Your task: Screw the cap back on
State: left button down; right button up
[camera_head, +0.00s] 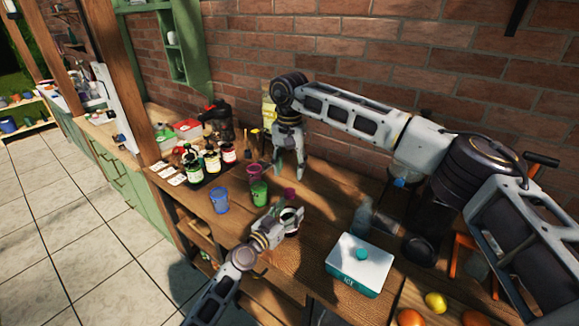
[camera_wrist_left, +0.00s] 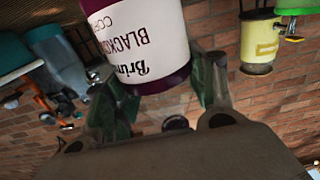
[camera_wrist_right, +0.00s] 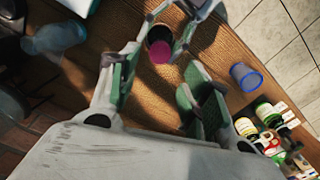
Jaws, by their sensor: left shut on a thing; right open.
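The cordial bottle, with a white label (camera_wrist_left: 135,30) and dark purple contents, shows upside down in the left wrist view. My left gripper (camera_head: 284,219) is shut around it over the table. A magenta round piece that looks like the cap (camera_wrist_right: 160,52) shows at the bottle's top in the right wrist view. In the head view it is a small magenta patch (camera_head: 289,196) above the label. I cannot tell whether it sits on the threads. My right gripper (camera_head: 288,173) points down just above it, open and empty, its fingertips apart from the cap.
A blue tumbler (camera_head: 219,201), a green tumbler (camera_head: 259,193) and a purple tumbler (camera_head: 254,172) stand left of the bottle. Several bottles (camera_head: 211,161) stand further left. A white and teal box (camera_head: 371,262) and a clear bottle (camera_head: 361,217) are at right.

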aim_at(290, 190)
jog(key=shift+n, duration=0.3)
jog(key=shift+f, duration=0.15)
jog(key=shift+f, duration=3.85)
grip_shut()
